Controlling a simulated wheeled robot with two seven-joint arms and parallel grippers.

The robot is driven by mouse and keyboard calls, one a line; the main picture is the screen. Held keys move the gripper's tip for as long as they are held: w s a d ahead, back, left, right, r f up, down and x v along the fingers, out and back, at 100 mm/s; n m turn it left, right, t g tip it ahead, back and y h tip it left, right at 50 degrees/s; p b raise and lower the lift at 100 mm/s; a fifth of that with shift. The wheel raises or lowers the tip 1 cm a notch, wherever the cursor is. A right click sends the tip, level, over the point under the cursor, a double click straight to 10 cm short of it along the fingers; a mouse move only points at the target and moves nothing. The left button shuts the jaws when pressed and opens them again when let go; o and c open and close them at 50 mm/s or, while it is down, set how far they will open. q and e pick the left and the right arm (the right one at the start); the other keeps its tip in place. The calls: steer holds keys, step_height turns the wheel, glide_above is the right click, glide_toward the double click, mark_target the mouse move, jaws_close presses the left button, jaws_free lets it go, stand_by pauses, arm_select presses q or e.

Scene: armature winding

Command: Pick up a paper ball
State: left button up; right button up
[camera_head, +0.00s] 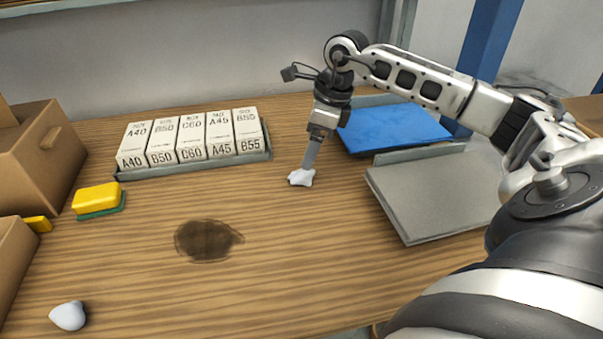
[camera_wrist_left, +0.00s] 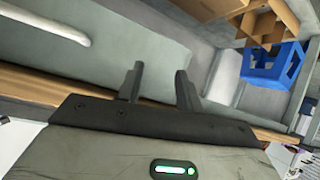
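A crumpled white paper ball (camera_head: 300,178) is on the table, right of the box row. My right gripper (camera_head: 306,168) reaches down to it from above, its fingertips at the ball's top. The fingers line up one behind the other, so I cannot tell whether they are shut on it. My left gripper (camera_wrist_left: 158,85) shows only in the left wrist view. Its two fingers are apart with nothing between them.
A tray holds several white labelled boxes (camera_head: 190,140) at the back. A yellow-green sponge (camera_head: 98,200) and cardboard boxes (camera_head: 35,155) stand left. A dark stain (camera_head: 207,240) marks the middle. The front middle is clear.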

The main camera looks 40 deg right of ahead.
mark_target(304, 171)
steer(key=shift+x, duration=3.6)
steer(key=shift+s, duration=0.2)
steer(key=c, duration=1.2)
